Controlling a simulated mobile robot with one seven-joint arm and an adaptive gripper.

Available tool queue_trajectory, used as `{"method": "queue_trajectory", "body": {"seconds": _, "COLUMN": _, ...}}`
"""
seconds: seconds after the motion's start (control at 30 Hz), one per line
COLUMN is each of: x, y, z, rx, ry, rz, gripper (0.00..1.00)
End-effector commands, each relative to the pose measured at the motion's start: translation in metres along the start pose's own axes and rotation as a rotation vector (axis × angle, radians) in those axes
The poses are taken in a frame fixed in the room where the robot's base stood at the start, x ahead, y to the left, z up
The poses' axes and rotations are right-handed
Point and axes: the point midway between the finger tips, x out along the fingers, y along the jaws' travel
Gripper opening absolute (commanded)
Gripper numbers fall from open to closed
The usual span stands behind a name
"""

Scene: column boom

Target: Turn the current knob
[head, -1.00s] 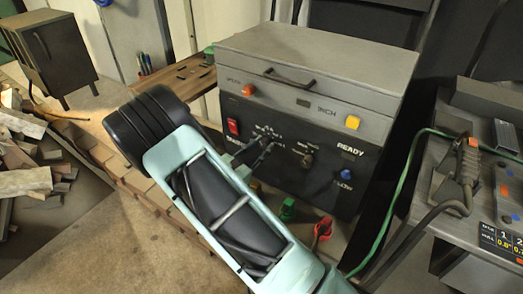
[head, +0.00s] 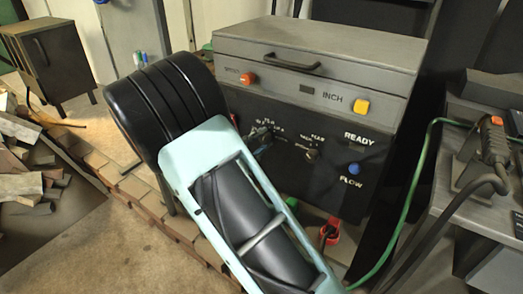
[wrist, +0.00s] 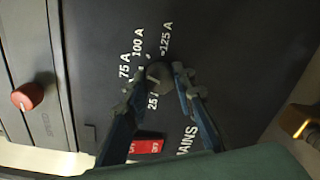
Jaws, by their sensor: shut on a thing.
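The current knob (wrist: 158,73) is a small grey round knob on the dark front panel of the welding machine (head: 318,140). In the wrist view, white marks 75 A, 100 A, 125 A and a partly covered 25 stand around it. My gripper (wrist: 154,90) has its two blue fingers on either side of the knob and is shut on it. In the head view my gripper (head: 262,142) reaches the panel's left part, and my arm hides the panel's lower left. Which mark the knob points to cannot be told.
A second knob (head: 312,153) sits to the right, with a blue button (head: 354,169) beyond it. A red MAINS switch (wrist: 146,147) lies near my fingers. An orange knob (head: 248,78) and a yellow button (head: 361,106) are above. A green cable (head: 413,185) hangs at right.

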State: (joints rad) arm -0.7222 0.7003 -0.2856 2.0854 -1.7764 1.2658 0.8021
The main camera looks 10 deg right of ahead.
Motion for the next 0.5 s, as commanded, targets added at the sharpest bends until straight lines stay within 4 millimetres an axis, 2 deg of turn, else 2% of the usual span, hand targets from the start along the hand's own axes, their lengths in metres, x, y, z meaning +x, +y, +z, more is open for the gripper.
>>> {"method": "queue_trajectory", "body": {"seconds": 0.03, "x": -0.0002, "y": -0.0067, "z": -0.003, "rx": 0.044, "ry": 0.002, "rz": 0.0, "gripper": 0.0}}
{"method": "queue_trajectory", "body": {"seconds": 0.5, "x": -0.0006, "y": -0.0026, "z": -0.0016, "rx": 0.364, "ry": 0.012, "rz": 0.008, "gripper": 0.0}}
